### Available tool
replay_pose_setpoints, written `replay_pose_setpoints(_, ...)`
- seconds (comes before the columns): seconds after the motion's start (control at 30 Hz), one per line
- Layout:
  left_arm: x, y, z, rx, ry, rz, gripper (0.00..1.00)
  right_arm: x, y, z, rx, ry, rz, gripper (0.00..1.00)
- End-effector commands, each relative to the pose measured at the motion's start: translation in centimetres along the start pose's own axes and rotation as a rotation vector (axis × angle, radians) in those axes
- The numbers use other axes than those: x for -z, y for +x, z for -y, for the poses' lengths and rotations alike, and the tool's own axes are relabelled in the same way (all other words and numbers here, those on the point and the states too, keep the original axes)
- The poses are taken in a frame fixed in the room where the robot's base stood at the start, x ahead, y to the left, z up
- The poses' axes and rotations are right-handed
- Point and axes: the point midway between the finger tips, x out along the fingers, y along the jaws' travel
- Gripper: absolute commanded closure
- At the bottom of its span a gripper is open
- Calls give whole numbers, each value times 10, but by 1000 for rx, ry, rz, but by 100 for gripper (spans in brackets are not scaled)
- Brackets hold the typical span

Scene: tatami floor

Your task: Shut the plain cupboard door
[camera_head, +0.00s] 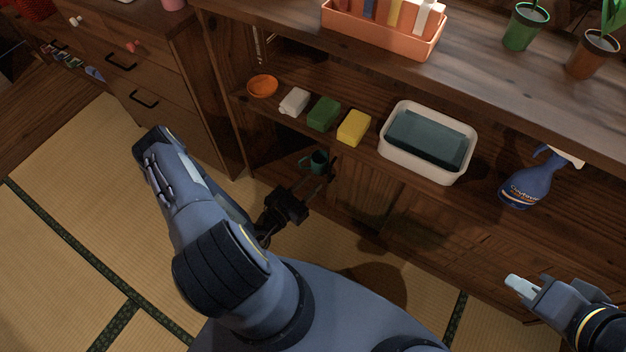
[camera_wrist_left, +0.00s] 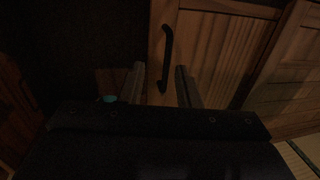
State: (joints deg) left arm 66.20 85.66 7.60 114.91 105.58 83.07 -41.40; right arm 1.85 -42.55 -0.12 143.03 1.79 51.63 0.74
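The plain wooden cupboard door (camera_head: 357,197) stands under the shelf, partly behind my left gripper in the head view. In the left wrist view the door (camera_wrist_left: 215,52) has a dark vertical bar handle (camera_wrist_left: 168,58) near its left edge. My left gripper (camera_head: 320,178) is open. In the left wrist view its fingers (camera_wrist_left: 160,80) are apart, one to each side of the handle's lower end; I cannot tell whether they touch it. Left of the door is a dark opening with a teal mug (camera_head: 316,161). My right gripper (camera_head: 522,288) is at the lower right, away from the door.
The shelf above holds an orange bowl (camera_head: 263,86), sponges (camera_head: 324,113), a white basin (camera_head: 388,163) and a blue spray bottle (camera_head: 522,185). A slatted panel (camera_wrist_left: 292,75) lies right of the door. Drawers (camera_head: 150,75) stand at left. Tatami floor (camera_head: 75,180) is clear.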

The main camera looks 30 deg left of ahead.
Motion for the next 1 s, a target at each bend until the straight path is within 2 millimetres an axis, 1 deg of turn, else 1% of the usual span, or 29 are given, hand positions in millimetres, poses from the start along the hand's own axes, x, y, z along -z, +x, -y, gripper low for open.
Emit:
replay_pose_setpoints(0.2,0,-16,-1,-1,1,-1,70,1,-2,1,0,0,0,83)
replay_pose_setpoints(0.4,0,-27,0,-1,0,-1,70,1,-2,1,0,0,0,83)
replay_pose_setpoints(0.97,0,-29,0,0,0,1,70,2,-4,2,0,0,0,83)
replay_pose_setpoints(1.0,0,-29,0,0,-2,1,75,2,-4,2,0,0,0,83)
